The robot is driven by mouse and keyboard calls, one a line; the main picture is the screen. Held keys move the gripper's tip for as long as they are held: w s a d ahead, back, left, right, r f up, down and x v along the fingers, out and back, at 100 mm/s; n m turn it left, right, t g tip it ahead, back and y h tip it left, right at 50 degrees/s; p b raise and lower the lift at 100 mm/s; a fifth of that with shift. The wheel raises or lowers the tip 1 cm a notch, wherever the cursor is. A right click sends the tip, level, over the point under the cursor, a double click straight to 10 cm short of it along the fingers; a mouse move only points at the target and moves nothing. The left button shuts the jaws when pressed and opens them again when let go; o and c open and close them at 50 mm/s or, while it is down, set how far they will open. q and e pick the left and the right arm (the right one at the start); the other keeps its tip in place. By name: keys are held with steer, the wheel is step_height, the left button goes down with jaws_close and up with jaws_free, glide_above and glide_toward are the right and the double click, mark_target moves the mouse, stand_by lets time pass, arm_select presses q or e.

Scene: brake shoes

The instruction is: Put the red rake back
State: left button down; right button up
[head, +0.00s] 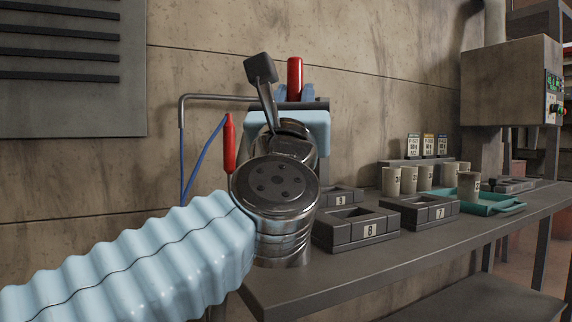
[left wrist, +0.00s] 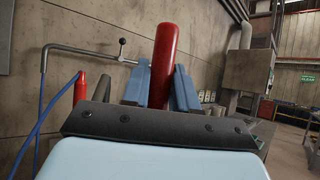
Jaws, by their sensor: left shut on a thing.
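A red rod-like handle (head: 295,78), which I take to be the red rake, stands nearly upright in my left gripper (head: 294,94). In the left wrist view the red handle (left wrist: 164,65) rises between the two light blue fingers of the left gripper (left wrist: 161,88), which are shut on it. Its lower part is hidden behind the gripper body, so the rake's head cannot be seen. My left wrist hides much of the gripper in the head view. My right gripper is in neither view.
A grey bent pipe (head: 215,97) stands left of the gripper. A red-handled piece (head: 229,143) hangs by a blue hose (head: 203,160). The bench (head: 375,262) carries numbered dark trays (head: 357,228), several beige cups (head: 391,181) and a teal tray (head: 508,207). A grey box (head: 505,82) stands behind.

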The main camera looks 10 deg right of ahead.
arm_select(q)
steer(key=w+f+b, duration=0.2)
steer(key=w+f, duration=0.1)
steer(key=f, duration=0.5)
steer(key=shift+w+d, duration=0.35)
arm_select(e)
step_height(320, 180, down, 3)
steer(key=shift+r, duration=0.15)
arm_select(q)
steer(key=shift+f+b, duration=0.6)
steer(key=shift+b, duration=0.3)
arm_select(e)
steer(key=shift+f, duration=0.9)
arm_select(q)
steer(key=c, duration=0.9)
jaws_free()
